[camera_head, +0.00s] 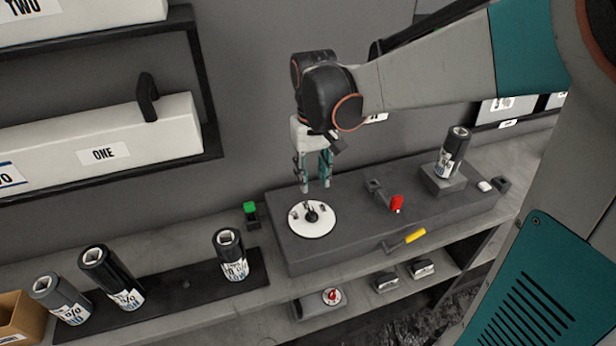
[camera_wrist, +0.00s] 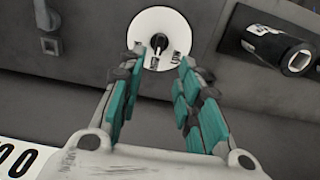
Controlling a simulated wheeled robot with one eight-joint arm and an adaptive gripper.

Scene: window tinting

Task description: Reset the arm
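My gripper (camera_head: 317,188) hangs from the arm, pointing down, just above a white round dial (camera_head: 313,219) with a dark knob in its middle. The dial is set in the top of a dark grey block. In the wrist view my gripper (camera_wrist: 164,60) has its two teal fingers spread apart, with nothing between them. The dial (camera_wrist: 160,21) shows beyond the fingertips, with printed words on its face, one of which seems to read LOW. The fingers look clear of the knob.
The grey block (camera_head: 350,238) carries a red-handled switch (camera_head: 397,203) and a roll on a stand (camera_head: 453,153). A yellow handle (camera_head: 407,240) juts from its front. Several rolls stand on a dark tray (camera_head: 186,297) at left. A green button (camera_head: 250,208) sits beside the block. Shelves hold long white boxes (camera_head: 100,140).

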